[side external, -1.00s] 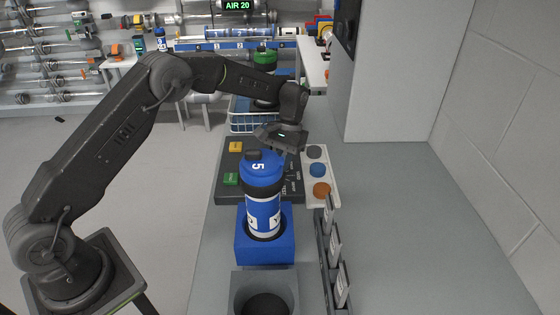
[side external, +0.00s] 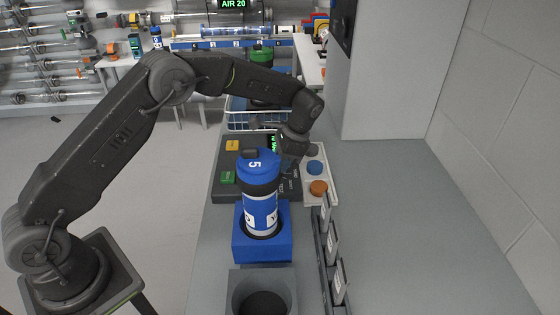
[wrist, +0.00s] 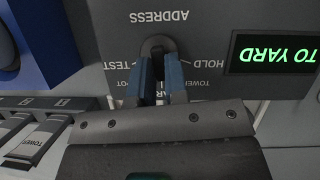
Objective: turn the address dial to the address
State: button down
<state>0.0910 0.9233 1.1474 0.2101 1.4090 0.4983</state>
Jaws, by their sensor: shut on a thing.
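My gripper (side external: 290,165) reaches down over the dark control panel (side external: 228,192), behind the blue canister. In the wrist view its two blue fingers (wrist: 160,72) are shut on the black address dial (wrist: 156,46). The dial sits below the upside-down word ADDRESS; HOLD, TEST and TOWER labels show around it, and other labels are partly covered by the fingers. The dial's pointer direction is hard to tell. A green-lit display (wrist: 273,53) beside it reads TO YARD. In the side view the dial is hidden.
A blue canister (side external: 260,205) marked 5 stands upright in a blue holder (side external: 262,250). A yellow button (side external: 232,145) and a green button (side external: 228,177) are on the panel. Blue and orange discs (side external: 318,188) lie right. A wire basket (side external: 250,120) stands behind. The right counter is clear.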

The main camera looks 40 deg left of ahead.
jog(key=shift+s+f+m, duration=0.15)
jog(key=shift+f+m, duration=0.05)
jog(key=shift+m, duration=0.4)
jog(key=c, duration=1.1)
grip_release()
jog(key=shift+c, duration=0.2)
jog(key=shift+r, duration=0.1)
jog(key=v, duration=1.3)
jog(key=shift+d+r, duration=0.25)
jog(key=shift+d, duration=0.1)
